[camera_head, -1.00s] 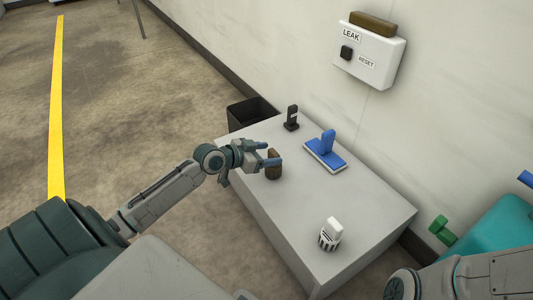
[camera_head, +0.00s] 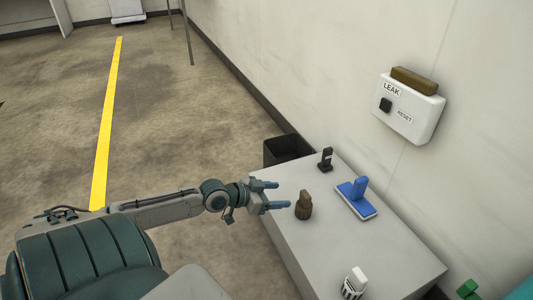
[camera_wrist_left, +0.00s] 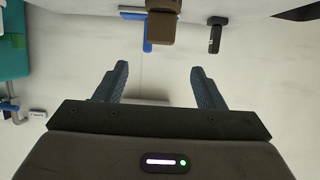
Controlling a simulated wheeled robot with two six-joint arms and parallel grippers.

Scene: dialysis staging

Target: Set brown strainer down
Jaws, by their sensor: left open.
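The brown strainer (camera_head: 303,208) stands upright on the white table (camera_head: 335,247), near its left edge in the head view. In the left wrist view the strainer (camera_wrist_left: 162,22) shows at the top, beyond the fingertips. My left gripper (camera_head: 279,195) is open and empty, just left of the strainer and apart from it. Its two fingers also show apart in the left wrist view (camera_wrist_left: 158,76). My right gripper is not in view.
A blue tool on a flat pad (camera_head: 356,198), a black device (camera_head: 325,160) and a white striped item (camera_head: 354,283) stand on the table. A black bin (camera_head: 284,150) is behind it. A LEAK/RESET box (camera_head: 408,107) hangs on the wall.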

